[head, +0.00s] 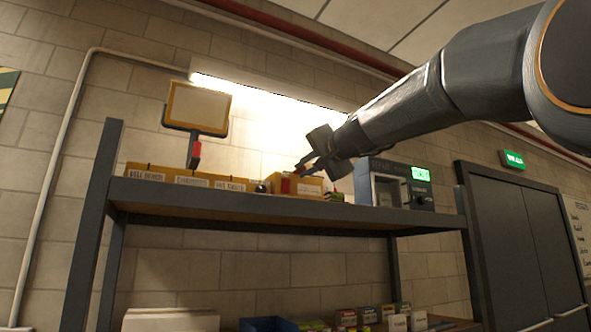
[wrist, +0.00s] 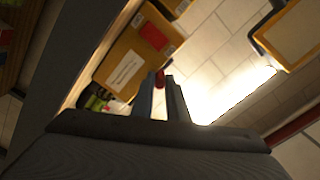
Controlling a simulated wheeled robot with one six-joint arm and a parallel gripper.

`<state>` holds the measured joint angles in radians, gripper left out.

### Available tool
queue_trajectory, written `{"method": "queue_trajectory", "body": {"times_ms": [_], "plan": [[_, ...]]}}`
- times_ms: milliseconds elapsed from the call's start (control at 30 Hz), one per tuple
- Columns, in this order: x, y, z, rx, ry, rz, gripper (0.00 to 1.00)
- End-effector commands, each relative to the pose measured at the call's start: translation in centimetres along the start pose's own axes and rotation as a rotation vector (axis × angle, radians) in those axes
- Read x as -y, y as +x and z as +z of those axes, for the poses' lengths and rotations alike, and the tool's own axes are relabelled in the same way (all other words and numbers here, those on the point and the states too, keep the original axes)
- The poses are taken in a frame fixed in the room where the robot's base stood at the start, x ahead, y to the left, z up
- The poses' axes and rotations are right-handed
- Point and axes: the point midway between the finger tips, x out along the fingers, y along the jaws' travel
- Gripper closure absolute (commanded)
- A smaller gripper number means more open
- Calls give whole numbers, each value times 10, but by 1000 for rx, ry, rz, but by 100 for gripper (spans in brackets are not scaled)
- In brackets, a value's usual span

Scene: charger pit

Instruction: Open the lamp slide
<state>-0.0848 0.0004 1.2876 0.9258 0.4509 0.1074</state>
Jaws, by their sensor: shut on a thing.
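My gripper (head: 303,165) is above the shelf, just over the right end of a row of yellow boxes. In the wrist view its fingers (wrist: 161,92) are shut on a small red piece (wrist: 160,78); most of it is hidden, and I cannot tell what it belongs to. A yellow-framed lamp panel (head: 198,107) stands on a post at the left, with a red piece (head: 194,155) on the post; the panel's frame also shows at the upper right of the wrist view (wrist: 262,42). I cannot make out a lamp slide for certain.
A yellow box (head: 308,187) with a red patch lies below my gripper. Labelled boxes (head: 190,180) line the shelf (head: 230,201) to the left. A grey device (head: 398,184) with a green display stands close on the right. The wall behind is brightly lit.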

Motion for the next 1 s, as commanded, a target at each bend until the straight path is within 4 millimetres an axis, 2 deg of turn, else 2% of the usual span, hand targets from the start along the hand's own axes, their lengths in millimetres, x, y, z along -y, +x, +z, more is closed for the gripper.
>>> {"method": "queue_trajectory", "body": {"times_ms": [333,367,433,467,767,867,1000], "plan": [[-3,-1,-3,-8,-1,6,100],[-3,-1,-3,-8,-1,6,82],[-2,-1,-2,-7,-1,5,70],[-2,-1,-2,-7,-1,5,68],[-1,-2,-2,-6,-1,3,68],[-1,-10,-2,-7,-2,2,68],[-2,-31,-1,-9,-1,2,68]]}}
